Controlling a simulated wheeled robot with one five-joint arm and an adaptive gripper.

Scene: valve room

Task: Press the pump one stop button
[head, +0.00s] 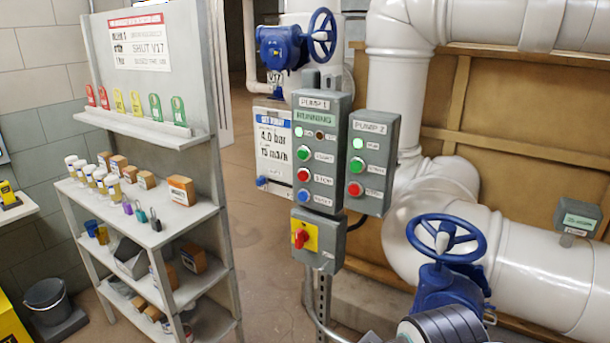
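The grey pump 1 box (340,120) stands on a post in the middle of the head view. It has a green sign reading RUNNING (314,118), a lit green lamp (299,131) and a dark lamp (319,134). Below these are a green start button (302,153), the red stop button (303,175) and a blue reset button (304,195) in a column. The stop button is in plain view and nothing touches it.
The pump 2 box (373,207) stands close on the right, with its own red button (355,188). A red rotary switch (300,238) is below pump 1. A blue handwheel (444,238) and white pipes (545,262) fill the right. A shelf (135,200) stands left.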

